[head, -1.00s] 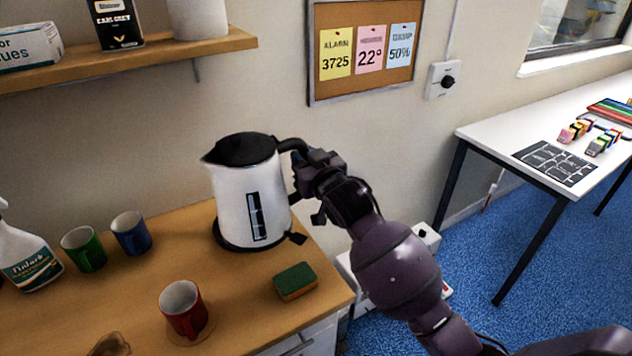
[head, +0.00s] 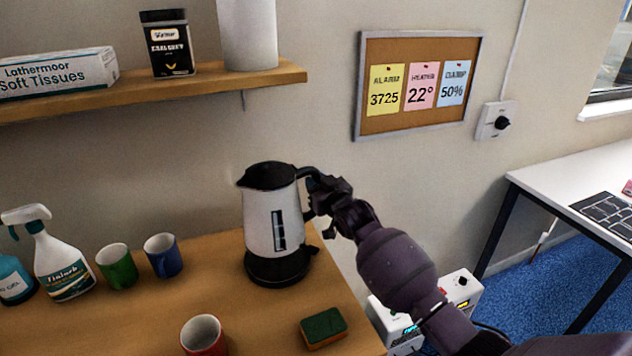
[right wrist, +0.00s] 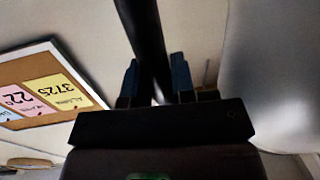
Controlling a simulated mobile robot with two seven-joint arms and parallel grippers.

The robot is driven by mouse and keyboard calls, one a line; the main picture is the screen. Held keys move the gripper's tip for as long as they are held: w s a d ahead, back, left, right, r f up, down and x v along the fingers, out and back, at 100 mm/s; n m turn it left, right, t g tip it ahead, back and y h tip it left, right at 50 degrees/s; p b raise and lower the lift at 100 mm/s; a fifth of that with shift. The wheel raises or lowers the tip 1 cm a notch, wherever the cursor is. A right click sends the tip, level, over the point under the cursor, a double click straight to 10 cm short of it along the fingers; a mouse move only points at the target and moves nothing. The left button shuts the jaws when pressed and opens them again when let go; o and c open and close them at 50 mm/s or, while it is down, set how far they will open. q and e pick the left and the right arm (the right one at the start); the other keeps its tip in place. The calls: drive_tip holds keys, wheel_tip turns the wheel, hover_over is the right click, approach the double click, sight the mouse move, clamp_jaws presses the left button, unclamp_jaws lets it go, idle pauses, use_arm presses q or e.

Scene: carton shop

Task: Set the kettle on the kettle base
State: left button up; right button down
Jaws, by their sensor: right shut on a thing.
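The white kettle (head: 268,222) with black lid stands upright over the black kettle base (head: 277,272) on the wooden counter. Its dark lower edge merges with the base, so I cannot tell whether it rests fully on it. My right gripper (head: 328,195) is shut on the kettle's black handle, on the kettle's right side. In the right wrist view the handle (right wrist: 147,35) runs between the two fingers of the gripper (right wrist: 157,82), and the blurred kettle body (right wrist: 270,80) fills the right side. My left gripper is not in view.
A green-and-orange sponge (head: 323,327) and red mug (head: 203,338) lie in front on the counter (head: 150,315). Green (head: 117,267) and blue (head: 163,256) mugs and a spray bottle (head: 62,262) stand left. A shelf (head: 200,88) hangs above. A white table (head: 565,190) stands right.

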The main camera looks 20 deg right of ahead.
drive_tip(key=shift+f+b, duration=0.35)
drive_tip(key=shift+b, duration=0.05)
wheel_tip(320, 180, down, 2)
drive_tip(key=shift+f+b, duration=0.1)
drive_tip(key=shift+b, duration=0.8)
drive_tip(key=shift+f+b, duration=1)
drive_tip(key=shift+f, duration=0.1)
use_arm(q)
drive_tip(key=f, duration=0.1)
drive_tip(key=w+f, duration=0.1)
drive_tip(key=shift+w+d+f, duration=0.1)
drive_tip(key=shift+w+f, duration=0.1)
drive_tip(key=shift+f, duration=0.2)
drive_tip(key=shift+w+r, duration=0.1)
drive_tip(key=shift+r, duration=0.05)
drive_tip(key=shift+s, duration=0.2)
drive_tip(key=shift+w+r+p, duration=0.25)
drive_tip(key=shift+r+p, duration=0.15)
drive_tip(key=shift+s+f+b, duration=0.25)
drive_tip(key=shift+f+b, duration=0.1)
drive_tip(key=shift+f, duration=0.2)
use_arm(e)
drive_tip(key=shift+f, duration=0.65)
